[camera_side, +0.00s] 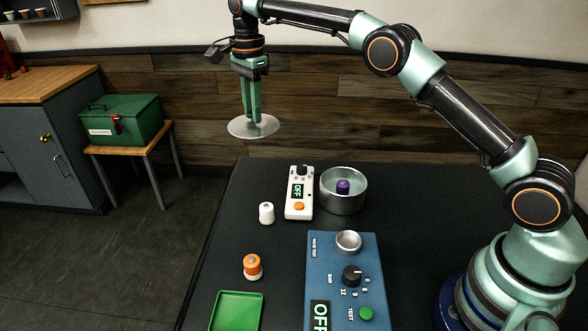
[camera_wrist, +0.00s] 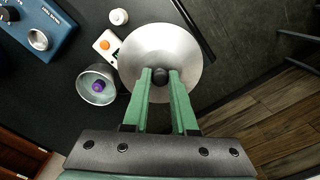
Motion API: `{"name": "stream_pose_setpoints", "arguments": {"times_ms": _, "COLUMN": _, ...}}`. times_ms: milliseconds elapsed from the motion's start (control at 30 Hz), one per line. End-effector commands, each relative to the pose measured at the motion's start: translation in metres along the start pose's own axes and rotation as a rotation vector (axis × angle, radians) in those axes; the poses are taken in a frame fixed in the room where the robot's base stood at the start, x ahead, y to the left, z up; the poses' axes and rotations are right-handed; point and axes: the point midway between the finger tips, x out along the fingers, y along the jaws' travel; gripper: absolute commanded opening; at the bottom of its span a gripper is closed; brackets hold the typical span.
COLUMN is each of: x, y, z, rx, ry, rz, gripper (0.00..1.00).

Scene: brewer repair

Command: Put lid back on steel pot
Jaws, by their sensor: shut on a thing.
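The lid is a flat, round, silvery disc with a dark knob. In the side view the lid (camera_side: 240,128) hangs level in the air past the far left edge of the table. My gripper (camera_side: 256,118) is above it with its green fingers pointing down. In the wrist view my gripper (camera_wrist: 160,78) is shut on the dark knob of the lid (camera_wrist: 150,48). The steel pot (camera_side: 344,199) stands uncovered on the table, to the right of and below the lid. A purple piece (camera_side: 343,187) shows inside the pot, also in the wrist view (camera_wrist: 98,86).
A white meter (camera_side: 299,205) reading OFF stands just left of the pot. A white bottle (camera_side: 266,213), an orange-and-white bottle (camera_side: 252,267) and a green tray (camera_side: 237,312) are on the left. A blue tester (camera_side: 330,275) with a small metal cup (camera_side: 348,241) is in front.

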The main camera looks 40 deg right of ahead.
Motion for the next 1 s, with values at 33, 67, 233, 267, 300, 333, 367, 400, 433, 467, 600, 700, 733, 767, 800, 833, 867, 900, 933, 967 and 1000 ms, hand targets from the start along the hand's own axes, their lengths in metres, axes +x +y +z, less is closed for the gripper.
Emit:
{"name": "stream_pose_setpoints", "arguments": {"times_ms": 33, "x": -0.005, "y": 0.000, "z": 0.000, "rx": 0.000, "ry": 0.000, "rz": -0.002, "gripper": 0.00}}
{"name": "stream_pose_setpoints", "arguments": {"times_ms": 67, "x": -0.006, "y": 0.000, "z": 0.000, "rx": 0.000, "ry": 0.000, "rz": -0.002, "gripper": 0.00}}
{"name": "stream_pose_setpoints", "arguments": {"times_ms": 233, "x": -0.013, "y": 0.001, "z": -0.003, "rx": 0.001, "ry": 0.000, "rz": 0.000, "gripper": 0.00}}
{"name": "stream_pose_setpoints", "arguments": {"times_ms": 267, "x": -0.014, "y": 0.002, "z": -0.005, "rx": 0.001, "ry": 0.000, "rz": 0.000, "gripper": 0.00}}
{"name": "stream_pose_setpoints", "arguments": {"times_ms": 300, "x": -0.014, "y": 0.002, "z": -0.008, "rx": 0.001, "ry": 0.000, "rz": 0.000, "gripper": 0.00}}
{"name": "stream_pose_setpoints", "arguments": {"times_ms": 333, "x": -0.014, "y": 0.003, "z": -0.010, "rx": 0.001, "ry": 0.000, "rz": 0.001, "gripper": 0.00}}
{"name": "stream_pose_setpoints", "arguments": {"times_ms": 367, "x": -0.013, "y": 0.004, "z": -0.013, "rx": 0.002, "ry": 0.000, "rz": 0.001, "gripper": 0.00}}
{"name": "stream_pose_setpoints", "arguments": {"times_ms": 400, "x": -0.013, "y": 0.006, "z": -0.018, "rx": 0.003, "ry": 0.000, "rz": 0.002, "gripper": 0.00}}
{"name": "stream_pose_setpoints", "arguments": {"times_ms": 433, "x": -0.012, "y": 0.008, "z": -0.022, "rx": 0.003, "ry": 0.000, "rz": 0.001, "gripper": 0.00}}
{"name": "stream_pose_setpoints", "arguments": {"times_ms": 467, "x": -0.011, "y": 0.010, "z": -0.027, "rx": 0.003, "ry": 0.000, "rz": 0.002, "gripper": 0.00}}
{"name": "stream_pose_setpoints", "arguments": {"times_ms": 600, "x": -0.005, "y": 0.022, "z": -0.047, "rx": 0.003, "ry": 0.000, "rz": 0.001, "gripper": 0.00}}
{"name": "stream_pose_setpoints", "arguments": {"times_ms": 700, "x": -0.001, "y": 0.033, "z": -0.061, "rx": 0.003, "ry": 0.000, "rz": 0.000, "gripper": 0.00}}
{"name": "stream_pose_setpoints", "arguments": {"times_ms": 733, "x": 0.001, "y": 0.037, "z": -0.065, "rx": 0.003, "ry": 0.000, "rz": 0.001, "gripper": 0.00}}
{"name": "stream_pose_setpoints", "arguments": {"times_ms": 767, "x": 0.003, "y": 0.041, "z": -0.069, "rx": 0.003, "ry": 0.000, "rz": 0.000, "gripper": 0.00}}
{"name": "stream_pose_setpoints", "arguments": {"times_ms": 800, "x": 0.005, "y": 0.046, "z": -0.075, "rx": 0.004, "ry": 0.000, "rz": -0.001, "gripper": 0.00}}
{"name": "stream_pose_setpoints", "arguments": {"times_ms": 833, "x": 0.007, "y": 0.051, "z": -0.079, "rx": 0.003, "ry": 0.000, "rz": 0.000, "gripper": 0.00}}
{"name": "stream_pose_setpoints", "arguments": {"times_ms": 867, "x": 0.008, "y": 0.056, "z": -0.082, "rx": 0.003, "ry": 0.000, "rz": -0.001, "gripper": 0.00}}
{"name": "stream_pose_setpoints", "arguments": {"times_ms": 900, "x": 0.011, "y": 0.062, "z": -0.087, "rx": 0.004, "ry": 0.000, "rz": -0.001, "gripper": 0.00}}
{"name": "stream_pose_setpoints", "arguments": {"times_ms": 933, "x": 0.013, "y": 0.067, "z": -0.091, "rx": 0.004, "ry": 0.000, "rz": 0.000, "gripper": 0.00}}
{"name": "stream_pose_setpoints", "arguments": {"times_ms": 967, "x": 0.015, "y": 0.072, "z": -0.095, "rx": 0.003, "ry": 0.000, "rz": -0.001, "gripper": 0.00}}
{"name": "stream_pose_setpoints", "arguments": {"times_ms": 1000, "x": 0.018, "y": 0.080, "z": -0.099, "rx": 0.003, "ry": 0.000, "rz": -0.001, "gripper": 0.00}}
